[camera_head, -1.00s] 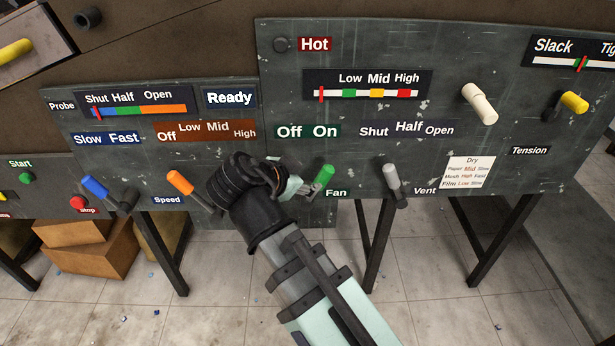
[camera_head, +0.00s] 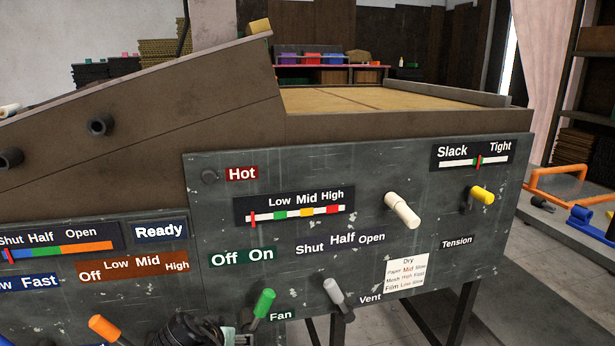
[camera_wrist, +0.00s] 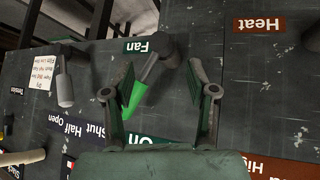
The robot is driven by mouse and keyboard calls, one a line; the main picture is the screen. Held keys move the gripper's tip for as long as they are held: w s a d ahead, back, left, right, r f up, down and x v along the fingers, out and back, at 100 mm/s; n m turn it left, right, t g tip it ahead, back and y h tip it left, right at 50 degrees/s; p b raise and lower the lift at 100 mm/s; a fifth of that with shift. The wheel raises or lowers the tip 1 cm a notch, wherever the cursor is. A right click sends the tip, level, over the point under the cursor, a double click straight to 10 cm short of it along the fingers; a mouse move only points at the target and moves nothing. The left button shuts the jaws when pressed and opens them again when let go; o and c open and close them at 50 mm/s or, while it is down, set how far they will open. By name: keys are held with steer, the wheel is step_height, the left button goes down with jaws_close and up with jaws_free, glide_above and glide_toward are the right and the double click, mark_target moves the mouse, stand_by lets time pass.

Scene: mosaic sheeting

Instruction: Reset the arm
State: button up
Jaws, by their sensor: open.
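My gripper (camera_wrist: 160,74) is open in the wrist view. Its two fingers stand on either side of the green Fan lever (camera_wrist: 139,94), apart from it as far as I can see. The lever's dark pivot (camera_wrist: 168,52) lies between the fingertips. In the head view, the green Fan lever (camera_head: 264,303) stands at the panel's lower edge, leaning up and right under the "Off On" label. My black wrist and gripper are mostly cut off by the bottom edge just left of it, so the head view hides how the fingers sit.
The grey Vent lever (camera_head: 334,292) is close right of the Fan lever. A white lever (camera_head: 402,210) and yellow Tension lever (camera_head: 481,195) stick out farther right. A printed card (camera_head: 406,273) is on the panel.

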steer(key=s+d+f+n+g, duration=0.1)
steer(key=d+f+n+g, duration=0.2)
steer(key=f, duration=0.8)
steer(key=d+f+n+g, duration=0.1)
steer(key=d+f+g, duration=0.1)
steer(key=d+f, duration=0.65)
steer(key=s+d+f+g, duration=0.3)
steer(key=s+d+f, duration=0.15)
steer(key=f, duration=0.55)
steer(key=s+d+f+g, duration=0.2)
steer(key=s+d+f, duration=0.25)
steer(key=f, duration=0.55)
steer(key=s+d+f+m+g+y, duration=0.1)
steer(key=s+d+f+g, duration=0.1)
steer(key=s+d+f, duration=0.35)
steer(key=s+d+f+m+g, duration=0.2)
steer(key=s+d+f, duration=0.1)
steer(key=s, duration=0.6)
steer(key=s+d+f+m+g+y, duration=0.1)
steer(key=s+d+f+g, duration=0.25)
steer(key=s, duration=0.35)
step_height(320, 180, up, 15)
steer(key=w+t+p, duration=0.2)
steer(key=p, duration=1.5)
steer(key=shift+w+d, duration=0.4)
steer(key=shift+f+t, duration=0.1)
steer(key=shift+t, duration=0.15)
